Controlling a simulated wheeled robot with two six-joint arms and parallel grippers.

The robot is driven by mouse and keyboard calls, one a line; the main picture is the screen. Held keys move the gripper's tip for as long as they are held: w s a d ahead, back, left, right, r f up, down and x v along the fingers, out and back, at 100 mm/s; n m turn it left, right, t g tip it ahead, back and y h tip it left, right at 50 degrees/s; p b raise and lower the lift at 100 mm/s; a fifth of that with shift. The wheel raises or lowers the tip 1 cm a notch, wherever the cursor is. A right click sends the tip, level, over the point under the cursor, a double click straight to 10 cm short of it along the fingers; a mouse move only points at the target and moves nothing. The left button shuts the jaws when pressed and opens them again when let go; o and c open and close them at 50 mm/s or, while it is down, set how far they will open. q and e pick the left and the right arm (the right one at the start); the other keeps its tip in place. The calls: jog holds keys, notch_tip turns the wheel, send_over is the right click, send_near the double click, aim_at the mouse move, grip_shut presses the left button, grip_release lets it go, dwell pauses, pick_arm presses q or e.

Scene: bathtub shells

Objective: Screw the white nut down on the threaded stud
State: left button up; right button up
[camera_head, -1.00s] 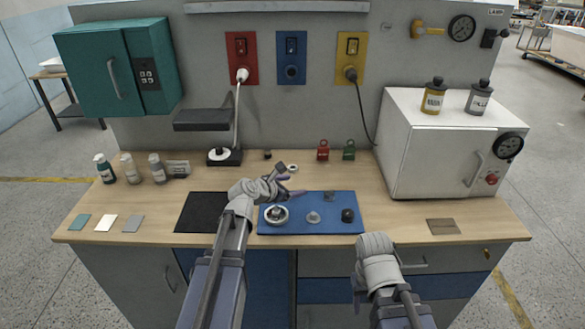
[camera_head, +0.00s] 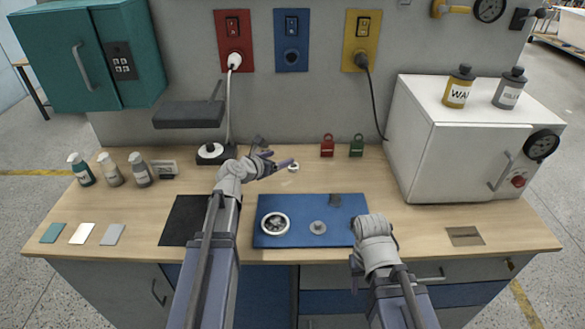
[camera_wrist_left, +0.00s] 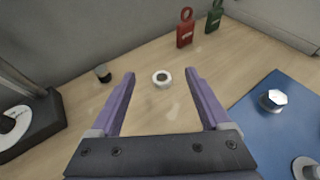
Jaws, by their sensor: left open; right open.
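The white nut (camera_head: 293,167) lies on the bench top. In the left wrist view the nut (camera_wrist_left: 162,78) is a white ring with a dark hole, ahead of the fingers. My left gripper (camera_head: 277,159) is open and empty, at the left of the nut. In the left wrist view the gripper (camera_wrist_left: 159,74) has its purple fingers apart on either side of the nut, with no visible contact. I cannot tell for sure which fitting is the threaded stud. A grey fitting (camera_head: 318,227) and a ringed fitting (camera_head: 275,224) stand on the blue mat (camera_head: 300,206). My right gripper's fingers are hidden.
A small dark post (camera_wrist_left: 103,72) stands left of the nut. A red padlock (camera_head: 327,147) and a green padlock (camera_head: 356,147) stand behind it to the right. A white oven (camera_head: 455,150) fills the right side.

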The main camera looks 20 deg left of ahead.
pick_arm(q)
jog(key=b, duration=0.4)
send_near(295, 165)
jog(key=shift+s+a+r, duration=0.2)
jog(key=shift+s+r, duration=0.4)
jog(key=shift+r, duration=0.3)
jog(key=shift+f+b, duration=0.7)
jog(key=shift+w, duration=0.1)
jog(key=shift+b+x, duration=1.5)
jog(key=shift+x, duration=2.35)
jog(key=shift+d, duration=0.1)
jog(key=shift+r, duration=0.1)
grip_shut()
